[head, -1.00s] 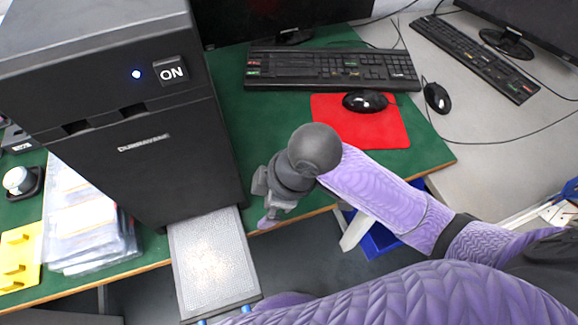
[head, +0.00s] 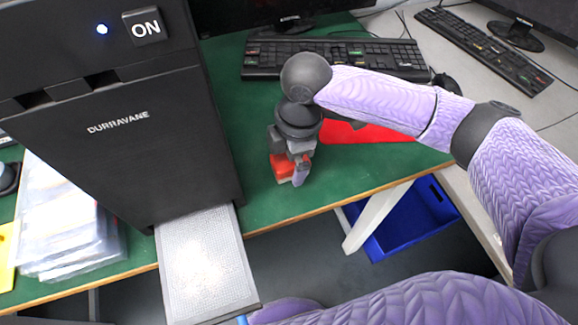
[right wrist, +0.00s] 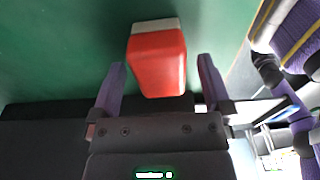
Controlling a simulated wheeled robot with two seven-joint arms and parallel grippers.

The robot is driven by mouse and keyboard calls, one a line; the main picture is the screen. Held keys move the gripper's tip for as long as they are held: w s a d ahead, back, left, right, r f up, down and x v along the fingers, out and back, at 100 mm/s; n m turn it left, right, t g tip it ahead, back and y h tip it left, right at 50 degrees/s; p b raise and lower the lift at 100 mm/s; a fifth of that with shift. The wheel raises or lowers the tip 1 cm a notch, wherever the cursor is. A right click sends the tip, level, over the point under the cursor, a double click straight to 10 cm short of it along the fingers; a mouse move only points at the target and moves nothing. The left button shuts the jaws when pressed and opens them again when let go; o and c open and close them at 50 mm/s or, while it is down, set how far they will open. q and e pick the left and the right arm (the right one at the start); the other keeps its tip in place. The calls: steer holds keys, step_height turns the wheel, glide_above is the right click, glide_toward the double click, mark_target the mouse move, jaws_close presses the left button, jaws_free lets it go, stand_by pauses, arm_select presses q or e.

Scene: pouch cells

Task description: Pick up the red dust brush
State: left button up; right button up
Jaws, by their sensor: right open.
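The red dust brush (head: 281,165) lies on the green desktop, right of the black machine and close to the desk's front edge. My right gripper (head: 296,174) is just above and beside it, partly hiding it. In the right wrist view the brush (right wrist: 157,62) shows a red body and a pale grey strip along its far end. The open fingers (right wrist: 161,68) stand on either side of its near part, with a gap on both sides. How far the fingertips are above the desk is hard to tell. My left gripper is not in view.
The black machine (head: 120,140) with its extended metal tray (head: 205,265) stands left of the brush. A red mouse mat (head: 370,134) and a keyboard (head: 330,58) lie behind. A blue crate (head: 415,215) is below the desk. Plastic sleeves (head: 65,220) lie far left.

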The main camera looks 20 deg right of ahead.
steer(key=shift+f, duration=0.3)
steer(key=shift+c, duration=0.5)
steer(key=c, duration=1.2)
